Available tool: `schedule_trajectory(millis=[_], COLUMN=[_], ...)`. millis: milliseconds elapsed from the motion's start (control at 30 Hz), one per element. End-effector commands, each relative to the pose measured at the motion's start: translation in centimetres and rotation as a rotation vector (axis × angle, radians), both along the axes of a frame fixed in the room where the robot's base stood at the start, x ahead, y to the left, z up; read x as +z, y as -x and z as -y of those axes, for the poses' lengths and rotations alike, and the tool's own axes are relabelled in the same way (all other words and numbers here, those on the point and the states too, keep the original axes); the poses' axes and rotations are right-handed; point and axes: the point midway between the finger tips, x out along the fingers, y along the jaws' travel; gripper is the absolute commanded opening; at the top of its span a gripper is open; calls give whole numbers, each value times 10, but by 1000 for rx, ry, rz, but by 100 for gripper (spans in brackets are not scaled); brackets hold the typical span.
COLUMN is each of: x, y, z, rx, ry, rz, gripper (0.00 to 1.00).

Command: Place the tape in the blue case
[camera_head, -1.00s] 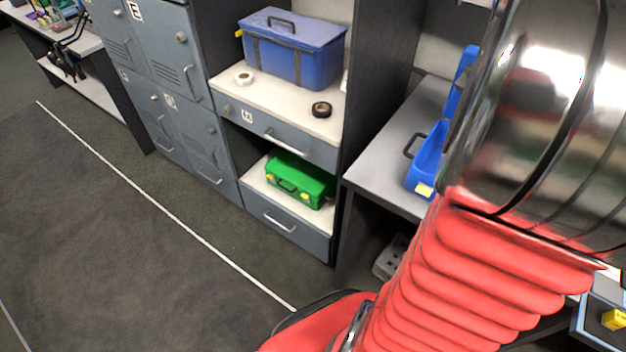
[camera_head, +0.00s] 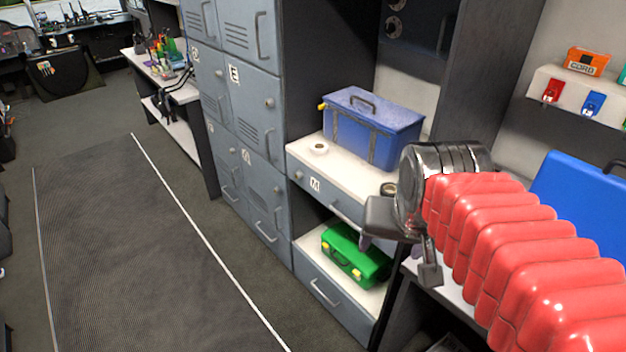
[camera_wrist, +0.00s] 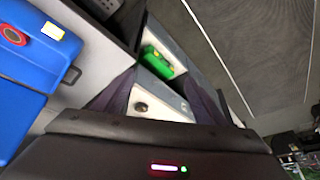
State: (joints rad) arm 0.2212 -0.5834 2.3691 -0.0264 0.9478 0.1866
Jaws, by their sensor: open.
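A dark roll of tape (camera_head: 388,188) lies on the white shelf, partly hidden behind my arm's end in the head view. In the wrist view a small dark round thing (camera_wrist: 141,107), likely this tape, shows between my fingers, some way off. A white roll of tape (camera_head: 318,148) lies further left on the shelf. A blue case (camera_head: 580,200) stands on the desk at the right, partly behind my red arm; it also shows in the wrist view (camera_wrist: 25,75). My gripper (camera_head: 398,256) is open and empty, in front of the shelf unit.
A lidded blue box (camera_head: 372,128) with a handle stands at the back of the shelf. A green case (camera_head: 352,258) sits in the compartment below. Grey lockers (camera_head: 235,110) stand to the left. The floor (camera_head: 120,250) in front is clear.

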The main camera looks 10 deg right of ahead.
Motion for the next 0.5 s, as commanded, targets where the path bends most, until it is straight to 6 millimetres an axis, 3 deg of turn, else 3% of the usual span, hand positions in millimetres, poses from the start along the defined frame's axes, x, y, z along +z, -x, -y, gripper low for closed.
schedule_trajectory(millis=[33, 200, 333, 500], x=[-1, -7, -11, -12], y=[4, 18, 25, 28], z=[-16, -56, -71, -75], rx=[72, 277, 366, 389], ry=[10, 45, 61, 65], rz=[15, 54, 72, 76], gripper=[65, 65, 65, 65])
